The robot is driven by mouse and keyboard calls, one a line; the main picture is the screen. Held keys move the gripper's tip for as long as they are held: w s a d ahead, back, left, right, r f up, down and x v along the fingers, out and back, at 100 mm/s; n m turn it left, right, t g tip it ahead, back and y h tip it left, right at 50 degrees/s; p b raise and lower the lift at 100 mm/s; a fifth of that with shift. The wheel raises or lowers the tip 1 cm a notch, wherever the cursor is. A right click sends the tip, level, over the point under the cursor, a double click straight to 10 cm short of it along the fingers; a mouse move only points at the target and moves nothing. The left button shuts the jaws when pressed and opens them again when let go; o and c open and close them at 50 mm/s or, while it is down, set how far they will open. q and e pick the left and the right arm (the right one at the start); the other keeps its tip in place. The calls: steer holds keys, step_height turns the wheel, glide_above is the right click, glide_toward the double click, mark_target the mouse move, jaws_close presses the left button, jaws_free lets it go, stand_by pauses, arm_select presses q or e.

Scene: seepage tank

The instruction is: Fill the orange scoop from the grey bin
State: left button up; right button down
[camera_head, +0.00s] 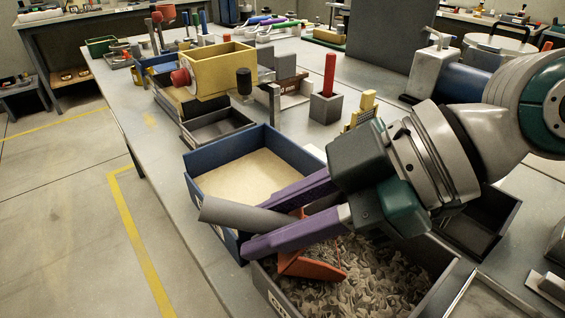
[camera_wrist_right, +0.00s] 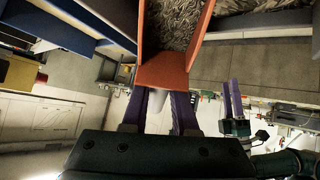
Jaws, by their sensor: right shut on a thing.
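The orange scoop (camera_head: 312,267) is tilted, low over the grey chips inside the grey bin (camera_head: 268,287). My right gripper (camera_head: 270,226) is shut on its grey handle (camera_head: 240,215), which sticks out to the left between the purple fingers. In the wrist view the scoop (camera_wrist_right: 162,70) is in front of the fingers, and grey chips (camera_wrist_right: 172,24) show between its side walls. I cannot tell how many of these lie in the scoop and how many in the bin behind. My left gripper (camera_wrist_right: 232,100) shows only in the wrist view, with two fingers apart and nothing seen between them.
A blue bin (camera_head: 205,207) of pale sand adjoins the grey bin on the far side. A yellow box (camera_head: 222,74), a grey holder with a red rod (camera_head: 330,76) and a dark tray (camera_head: 215,130) stand farther back. The floor left of the bench is clear.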

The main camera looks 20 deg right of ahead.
mark_target(303, 214)
steer(key=shift+w+a+r, duration=0.1)
steer(key=shift+w+r, duration=0.2)
steer(key=shift+r, duration=0.2)
steer(key=shift+d+f+b, duration=0.15)
steer(key=shift+d+b, duration=0.35)
steer(key=shift+d, duration=0.1)
stand_by(1.2)
steer(key=shift+d+f, duration=0.1)
steer(key=shift+d, duration=0.05)
stand_by(0.4)
steer(key=shift+s+d+f+b, duration=0.15)
steer(key=shift+d+f+b, duration=0.05)
steer(key=shift+b, duration=0.25)
stand_by(0.5)
steer(key=shift+d, duration=0.2)
stand_by(0.4)
steer(key=shift+s+d+f+b, duration=0.1)
steer(key=shift+d+f+b, duration=0.1)
steer(key=shift+b, duration=0.25)
stand_by(0.4)
steer(key=shift+d, duration=0.25)
stand_by(0.7)
steer(key=shift+s+d+f+b, duration=0.2)
steer(key=shift+d+b, duration=0.2)
steer(key=shift+b, duration=0.3)
stand_by(0.6)
stand_by(0.5)
